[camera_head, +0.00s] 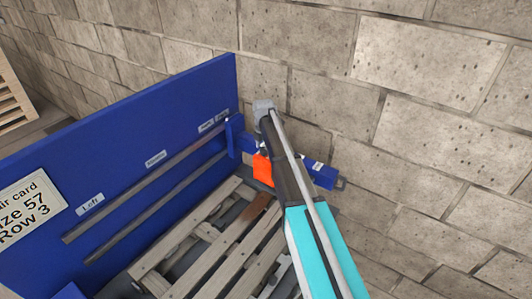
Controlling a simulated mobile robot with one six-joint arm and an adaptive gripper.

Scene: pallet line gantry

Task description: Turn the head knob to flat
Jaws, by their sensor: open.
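The blue head unit (325,175) sits at the right end of the blue panel, partly covered by my arm. A small pale label shows on it, too small to read. An orange part (263,169) shows just left of my arm, below the blue bar; I cannot tell what it is. I cannot make out the head knob or its setting. My arm reaches up from the bottom and ends at a grey joint in front of the wall. My gripper does not show; it may be hidden behind the arm.
A blue panel (165,112) carries two grey rails (135,196) with small labels, one reading "Left". A white card (28,207) shows "Size 57 Row 3", partly cut off. A wooden pallet (213,237) lies below. A block wall (420,100) stands close behind.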

